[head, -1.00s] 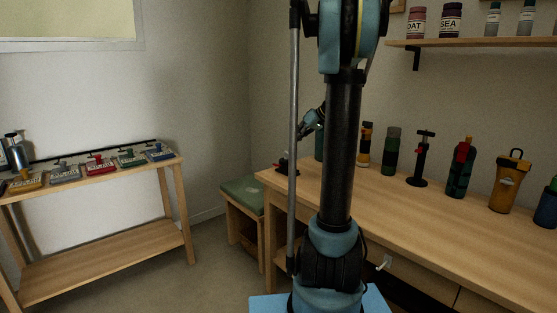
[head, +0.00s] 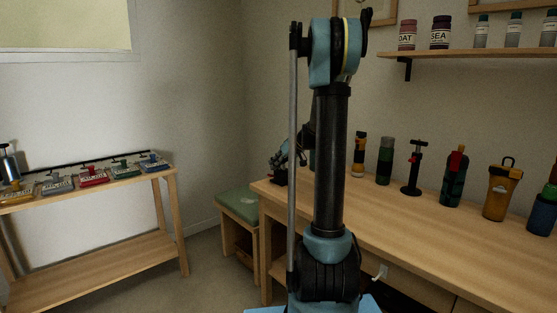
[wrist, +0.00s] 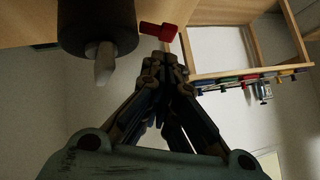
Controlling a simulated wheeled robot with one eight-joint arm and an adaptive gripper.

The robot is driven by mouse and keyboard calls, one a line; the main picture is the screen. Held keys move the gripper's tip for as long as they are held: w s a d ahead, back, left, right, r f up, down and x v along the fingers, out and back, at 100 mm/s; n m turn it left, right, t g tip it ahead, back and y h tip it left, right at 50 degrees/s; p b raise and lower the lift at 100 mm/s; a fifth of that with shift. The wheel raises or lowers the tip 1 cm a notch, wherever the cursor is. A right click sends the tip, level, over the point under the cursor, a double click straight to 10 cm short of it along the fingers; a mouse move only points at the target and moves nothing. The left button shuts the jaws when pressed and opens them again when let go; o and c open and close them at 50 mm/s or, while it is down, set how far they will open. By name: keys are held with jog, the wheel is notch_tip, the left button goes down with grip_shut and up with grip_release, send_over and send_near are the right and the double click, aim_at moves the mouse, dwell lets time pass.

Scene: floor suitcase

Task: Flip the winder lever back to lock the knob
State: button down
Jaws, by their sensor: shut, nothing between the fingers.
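A black round body with a pale stub (wrist: 104,65) sticking out of it fills the top left of the wrist view. A short red lever-like piece (wrist: 158,31) shows just right of it; I cannot tell for sure which part is the winder lever and which the knob. My gripper (wrist: 165,62) is shut and empty, its tips close to the red piece; whether they touch is unclear. In the head view my gripper (head: 283,160) is at the left end of the workbench, by a small dark device (head: 279,178), partly hidden by my arm.
The workbench (head: 400,215) carries several bottles and a black pump-like stand (head: 412,170) to the right. A green-topped stool (head: 238,205) stands left of the bench. A low wooden rack (head: 110,255) with several coloured boxes is at far left.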

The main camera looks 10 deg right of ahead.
aim_at(272, 176)
jog(key=shift+s+a+f, duration=0.1)
jog(key=shift+a+f, duration=0.05)
jog(key=shift+f, duration=0.3)
jog(key=shift+s+a+f, duration=0.1)
jog(key=shift+f, duration=0.35)
jog(key=shift+a+h, duration=0.15)
jog(key=shift+h, duration=0.15)
